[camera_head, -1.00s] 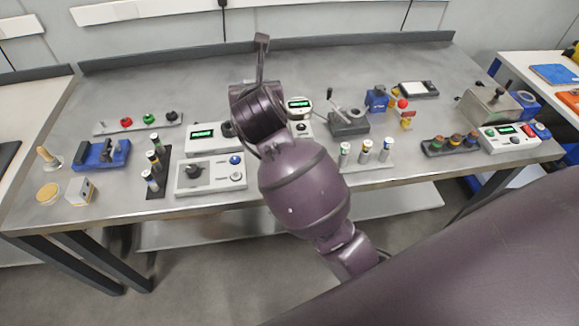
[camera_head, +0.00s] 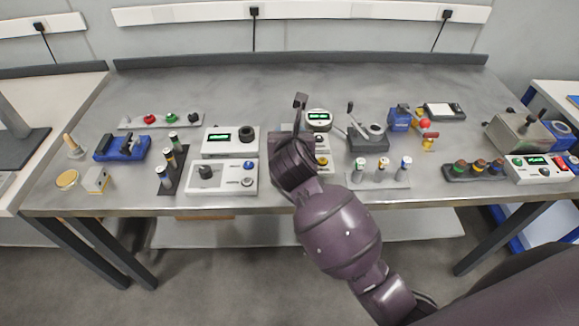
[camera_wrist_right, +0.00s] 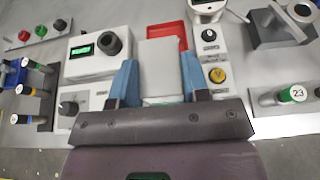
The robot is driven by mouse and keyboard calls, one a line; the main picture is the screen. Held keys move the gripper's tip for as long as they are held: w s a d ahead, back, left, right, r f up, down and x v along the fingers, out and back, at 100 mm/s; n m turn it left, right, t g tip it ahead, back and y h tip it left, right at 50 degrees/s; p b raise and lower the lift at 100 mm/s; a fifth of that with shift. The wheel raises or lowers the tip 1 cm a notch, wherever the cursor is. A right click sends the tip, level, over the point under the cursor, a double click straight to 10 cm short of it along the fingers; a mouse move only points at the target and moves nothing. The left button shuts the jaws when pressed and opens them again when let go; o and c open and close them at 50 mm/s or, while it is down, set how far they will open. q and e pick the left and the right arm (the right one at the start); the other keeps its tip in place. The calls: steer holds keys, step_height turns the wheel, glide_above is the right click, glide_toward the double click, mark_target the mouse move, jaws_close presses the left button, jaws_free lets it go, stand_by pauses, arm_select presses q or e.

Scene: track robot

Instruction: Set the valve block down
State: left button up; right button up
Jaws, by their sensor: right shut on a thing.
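My right gripper (camera_wrist_right: 159,62) is shut on a pale grey block, the valve block (camera_wrist_right: 160,72), in the right wrist view. The block sits between the two blue fingers, its flat top facing the camera. In the head view my right arm covers most of the block and the fingers, over the middle of the bench. My left gripper is not in view.
A control box with a green display (camera_head: 230,141) and a panel with knobs (camera_head: 222,177) stand left of my gripper. A round gauge (camera_head: 318,119) and a knob strip (camera_wrist_right: 213,62) are close on its right. A stand of capped cylinders (camera_head: 379,178) is further right. The bench's back is clear.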

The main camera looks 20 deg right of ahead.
step_height(320, 180, down, 5)
steer(key=shift+f+b, duration=0.1)
steer(key=shift+b, duration=0.25)
steer(key=shift+f, duration=0.55)
step_height(320, 180, down, 4)
steer(key=shift+r+b, duration=0.1)
steer(key=shift+b, duration=0.4)
steer(key=o, duration=0.7)
steer(key=shift+f, duration=0.25)
steer(key=shift+c, duration=0.2)
steer(key=o, duration=0.5)
steer(key=shift+c, duration=0.2)
steer(key=shift+r, duration=0.1)
